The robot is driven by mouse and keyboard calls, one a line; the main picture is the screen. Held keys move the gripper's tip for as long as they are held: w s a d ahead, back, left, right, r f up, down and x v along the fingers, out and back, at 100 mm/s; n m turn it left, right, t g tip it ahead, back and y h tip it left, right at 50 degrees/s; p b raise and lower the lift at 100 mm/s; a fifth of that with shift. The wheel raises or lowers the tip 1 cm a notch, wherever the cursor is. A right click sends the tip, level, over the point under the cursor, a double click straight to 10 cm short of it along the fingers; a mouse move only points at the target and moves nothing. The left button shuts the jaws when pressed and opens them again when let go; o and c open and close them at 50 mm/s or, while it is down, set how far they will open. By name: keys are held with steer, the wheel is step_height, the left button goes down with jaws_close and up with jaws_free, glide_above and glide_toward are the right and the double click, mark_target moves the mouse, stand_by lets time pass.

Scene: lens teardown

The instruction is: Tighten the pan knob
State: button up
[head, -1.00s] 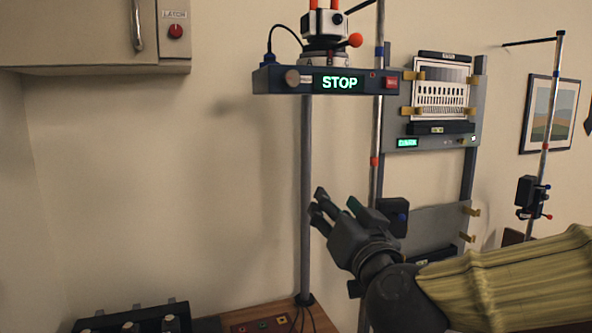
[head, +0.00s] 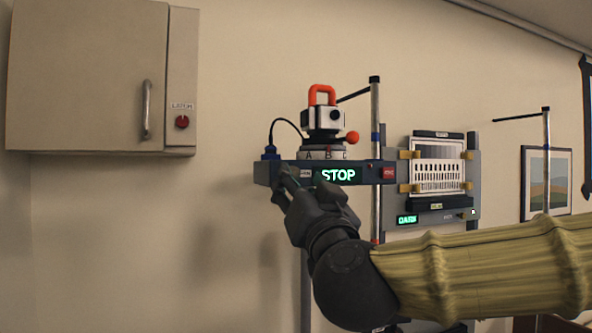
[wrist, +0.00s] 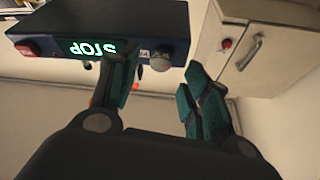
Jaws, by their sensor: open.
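A round silver knob (wrist: 161,57) sits on the front of a dark blue shelf unit (wrist: 118,15), beside a green STOP display (wrist: 93,48). I take it as the pan knob, though its small label is unreadable. In the wrist view it shows between and just beyond the fingertips of my gripper (wrist: 158,72); I cannot tell whether they touch it. My gripper (head: 283,182) is open, at the left front of the shelf in the head view, and its fingers hide the knob there. A camera head (head: 323,118) with an orange handle stands on top, with a red ball (head: 352,137) at its side.
A red button (head: 389,173) is right of the STOP display (head: 338,175). A metal pole (head: 376,120) rises behind. A panel with a white slotted plate (head: 437,176) hangs to the right. A cabinet (head: 80,70) with a latch knob (head: 182,121) is at upper left. Wall space between is bare.

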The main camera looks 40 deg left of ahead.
steer(key=p+x, duration=0.1)
steer(key=x, duration=0.2)
steer(key=shift+a, duration=0.1)
steer(key=shift+c, duration=0.5)
steer(key=c, duration=0.9)
